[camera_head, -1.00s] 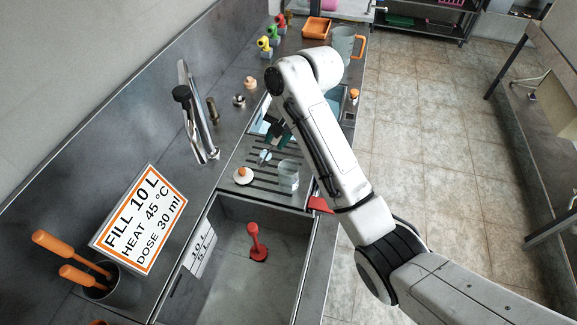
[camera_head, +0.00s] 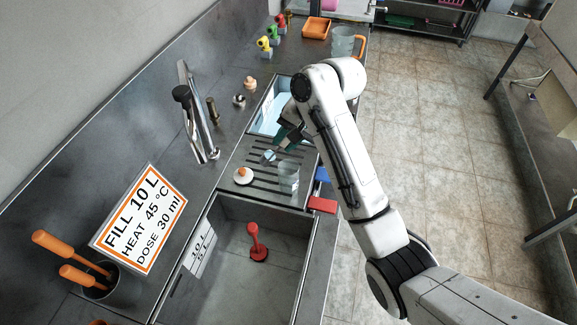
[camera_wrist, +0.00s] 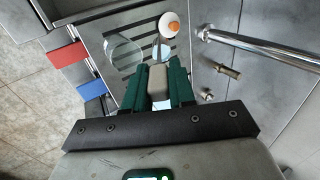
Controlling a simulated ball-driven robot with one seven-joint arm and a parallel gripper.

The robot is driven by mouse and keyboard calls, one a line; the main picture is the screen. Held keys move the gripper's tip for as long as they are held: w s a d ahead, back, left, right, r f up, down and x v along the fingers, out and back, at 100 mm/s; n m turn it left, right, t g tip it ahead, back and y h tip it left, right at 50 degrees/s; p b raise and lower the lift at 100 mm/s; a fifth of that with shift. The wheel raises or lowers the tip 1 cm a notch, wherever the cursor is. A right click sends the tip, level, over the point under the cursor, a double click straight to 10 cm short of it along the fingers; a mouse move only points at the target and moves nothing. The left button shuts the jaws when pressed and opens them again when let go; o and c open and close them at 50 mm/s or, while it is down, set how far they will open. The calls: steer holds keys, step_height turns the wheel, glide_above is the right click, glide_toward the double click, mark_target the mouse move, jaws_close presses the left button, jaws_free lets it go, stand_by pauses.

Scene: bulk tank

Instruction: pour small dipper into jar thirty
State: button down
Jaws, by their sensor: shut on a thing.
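My gripper (camera_head: 286,136) has green fingers, shut on the pale handle of the small dipper; it also shows in the wrist view (camera_wrist: 158,90). The dipper's small bluish cup (camera_head: 268,156) hangs above the slatted drain rack, left of and behind the jar; whether it holds liquid I cannot tell. In the wrist view the dipper's handle (camera_wrist: 158,78) is between the fingers. A clear glass jar (camera_head: 288,177) stands upright on the rack near the sink; it also shows in the wrist view (camera_wrist: 121,54). The cup and jar are apart.
A white lid with an orange knob (camera_head: 243,176) lies left of the jar. The faucet (camera_head: 196,120) rises at the left. A basin of bluish liquid (camera_head: 270,108) is behind the rack. The sink (camera_head: 225,265) holds a red plunger-like object (camera_head: 257,242). Red (camera_head: 322,205) and blue (camera_head: 322,174) tabs edge the counter.

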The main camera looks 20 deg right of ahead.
steer(key=shift+s+d+r+t+y, duration=0.25)
steer(key=shift+s+d+y, duration=0.15)
steer(key=shift+d, duration=0.2)
steer(key=shift+s+d+r+t+y, duration=0.15)
steer(key=shift+s+d+t+y, duration=0.15)
steer(key=shift+s+d, duration=0.2)
steer(key=shift+s+d+f+t+y, duration=0.25)
steer(key=shift+d+y, duration=0.1)
steer(key=shift+d, duration=0.1)
steer(key=shift+s+d+f+t+y, duration=0.15)
steer(key=shift+s+d+t+y, duration=0.1)
steer(key=shift+d+y, duration=0.15)
stand_by(0.8)
steer(key=shift+s+d+f+y, duration=0.2)
steer(key=shift+f+y, duration=0.05)
steer(key=shift+f, duration=0.4)
steer(key=shift+d+f+t+b, duration=0.1)
steer(key=shift+f+t+b, duration=0.2)
steer(key=shift+t+b, duration=0.05)
steer(key=shift+s+d+f+y+b, duration=0.15)
steer(key=shift+f+y+b, duration=0.25)
steer(key=shift+b, duration=0.1)
steer(key=shift+s+d+f+t+y+b, duration=0.35)
steer(key=shift+f+t+y+b, duration=0.3)
steer(key=shift+b, duration=1.8)
steer(key=shift+s+d+f+t+y+b, duration=0.2)
steer(key=shift+d+f+t+y+b, duration=0.4)
steer(key=shift+b, duration=1.85)
